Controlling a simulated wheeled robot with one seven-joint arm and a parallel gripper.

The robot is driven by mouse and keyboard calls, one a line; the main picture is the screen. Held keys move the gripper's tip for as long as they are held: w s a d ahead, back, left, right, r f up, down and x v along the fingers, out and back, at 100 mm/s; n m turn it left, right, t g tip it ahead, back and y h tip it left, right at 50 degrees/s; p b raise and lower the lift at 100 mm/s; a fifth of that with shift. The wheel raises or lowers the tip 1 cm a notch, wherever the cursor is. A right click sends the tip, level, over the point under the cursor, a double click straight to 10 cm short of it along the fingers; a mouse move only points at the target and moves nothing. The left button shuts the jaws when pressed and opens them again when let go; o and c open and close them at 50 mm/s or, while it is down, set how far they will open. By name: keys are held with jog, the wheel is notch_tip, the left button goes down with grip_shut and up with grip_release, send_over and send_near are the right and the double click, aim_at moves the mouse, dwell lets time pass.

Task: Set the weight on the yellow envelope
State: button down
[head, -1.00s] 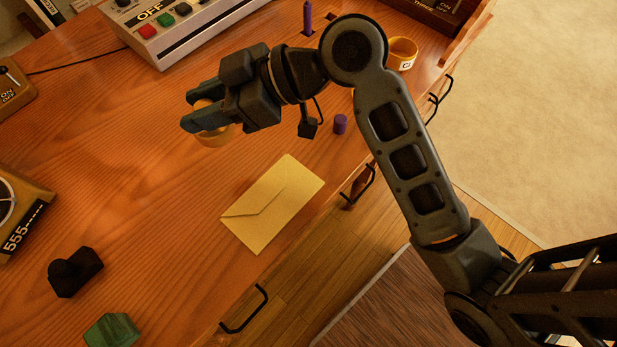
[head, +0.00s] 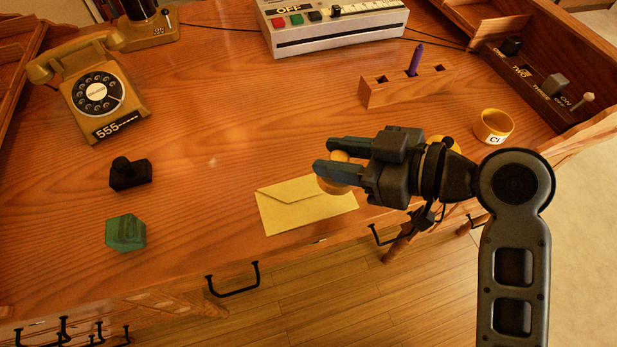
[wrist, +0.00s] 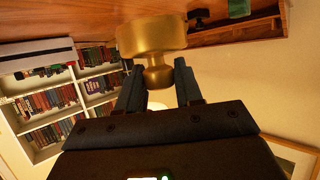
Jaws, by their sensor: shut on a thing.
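The yellow envelope (head: 295,212) lies flat near the desk's front edge in the head view, flap side up. My gripper (head: 324,157) is shut on the knob of a round brass weight (head: 334,181). The weight is upright over the envelope's upper right part, partly hidden by the fingers. I cannot tell how much gap is under it. In the wrist view the weight (wrist: 152,38) shows beyond my gripper (wrist: 157,76), its knob between the two fingers.
A telephone (head: 97,92), a switch box (head: 330,25), a wooden pen block (head: 405,86) and a yellow cup (head: 493,126) stand farther back. The desk between is clear.

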aim_at(348, 189)
jog(key=shift+w+a+f, duration=0.1)
jog(key=shift+a+f, duration=0.7)
jog(key=shift+f, duration=0.3)
jog(key=shift+w+a+f, duration=0.15)
jog(key=shift+a+f, duration=0.65)
jog(key=shift+f, duration=0.35)
jog(key=shift+w+a+f, duration=0.1)
jog(key=shift+a+f, duration=0.7)
jog(key=shift+f, duration=0.3)
jog(key=shift+f, duration=0.15)
jog(key=shift+f, duration=0.25)
jog(key=c, duration=0.7)
grip_release()
jog(key=shift+c, duration=0.2)
jog(key=shift+r, duration=0.5)
jog(key=v, duration=1.2)
jog(key=shift+f, duration=0.15)
